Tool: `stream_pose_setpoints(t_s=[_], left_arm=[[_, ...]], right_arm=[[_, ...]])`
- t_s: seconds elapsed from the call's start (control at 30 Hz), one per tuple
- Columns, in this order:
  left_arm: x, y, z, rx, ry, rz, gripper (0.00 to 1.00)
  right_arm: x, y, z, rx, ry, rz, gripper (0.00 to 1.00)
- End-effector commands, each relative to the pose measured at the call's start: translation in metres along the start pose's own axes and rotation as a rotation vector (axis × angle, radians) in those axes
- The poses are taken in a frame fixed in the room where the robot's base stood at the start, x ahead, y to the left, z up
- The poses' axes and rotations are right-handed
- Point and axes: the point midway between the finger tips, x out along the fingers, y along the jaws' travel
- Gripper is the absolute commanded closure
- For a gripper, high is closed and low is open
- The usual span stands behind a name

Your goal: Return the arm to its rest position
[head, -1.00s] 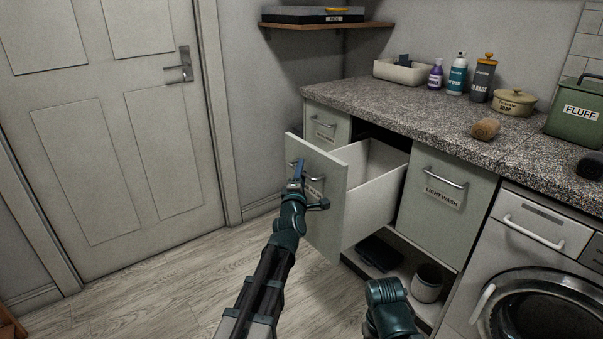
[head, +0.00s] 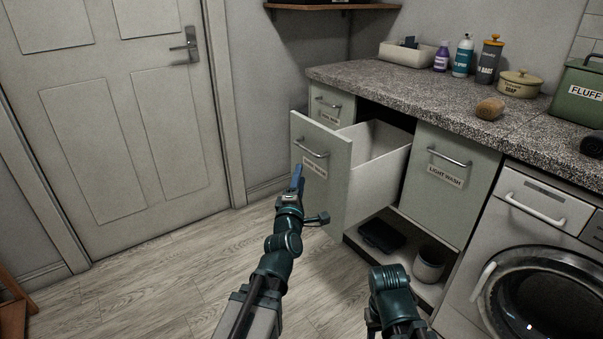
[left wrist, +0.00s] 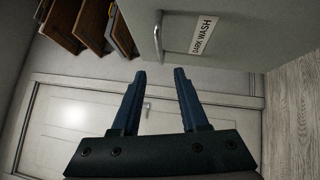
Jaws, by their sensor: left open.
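My left gripper (head: 297,178) is in front of the pulled-out drawer in the head view, below and just left of its handle (head: 311,149). In the left wrist view the two blue fingers (left wrist: 160,82) stand apart with nothing between them. The drawer (head: 335,160) has a pale green-grey front with a "DARK WASH" label, and it stands open. Its handle also shows in the left wrist view (left wrist: 157,38), beyond the fingertips and clear of them. My right arm (head: 392,290) shows at the bottom of the head view; its gripper is not visible.
The "LIGHT WASH" front (head: 452,180) and the washing machine (head: 535,250) stand to the right. Bottles and tins line the speckled worktop (head: 410,100). A dark folded item (head: 381,236) and a pot (head: 430,264) sit on the low shelf.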

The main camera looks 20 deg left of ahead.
Motion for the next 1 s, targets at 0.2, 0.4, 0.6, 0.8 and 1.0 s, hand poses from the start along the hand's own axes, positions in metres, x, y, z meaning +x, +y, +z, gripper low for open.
stream_pose_setpoints(t_s=[0.2,0.4,0.6,0.8,1.0], left_arm=[[-0.001,0.0,0.0,0.0,0.0,0.0,0.56],[-0.002,-0.014,0.016,0.061,-0.047,-0.058,0.56],[-0.034,-0.092,0.089,0.431,-0.321,-0.357,0.56],[-0.111,-0.177,0.132,0.9,-0.703,-0.679,0.56],[-0.2,-0.223,0.129,1.287,-1.09,-0.946,0.56]], right_arm=[[0.0,0.0,0.0,0.0,0.0,0.0,0.5],[0.0,0.0,0.0,0.0,0.0,0.0,0.5],[0.0,0.0,0.0,0.0,0.0,0.0,0.5],[0.0,0.0,0.0,0.0,0.0,0.0,0.5],[0.0,0.0,0.0,0.0,0.0,0.0,0.5]])
